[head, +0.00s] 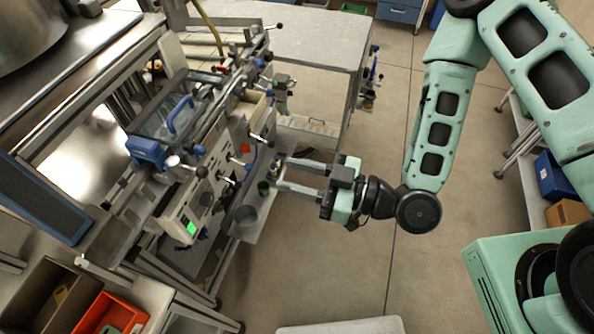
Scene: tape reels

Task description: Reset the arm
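My gripper (283,173) is near the middle of the head view, at the end of my green arm, with its two fingers pointing left toward the machine. The fingers are spread apart, and I see nothing clearly held between them. A small dark bottle-like thing (274,168) is close to the fingertips; I cannot tell whether they touch it. A dark green cup (263,188) and a grey cup (246,215) are just left of and below the fingertips, on a narrow shelf (250,232) along the machine's front.
The machine (205,180), with knobs, a blue handle and a lit green display (191,227), fills the left. A grey table (305,40) stands behind. An orange bin (108,312) is at lower left. Floor (340,270) below and right of my gripper is clear.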

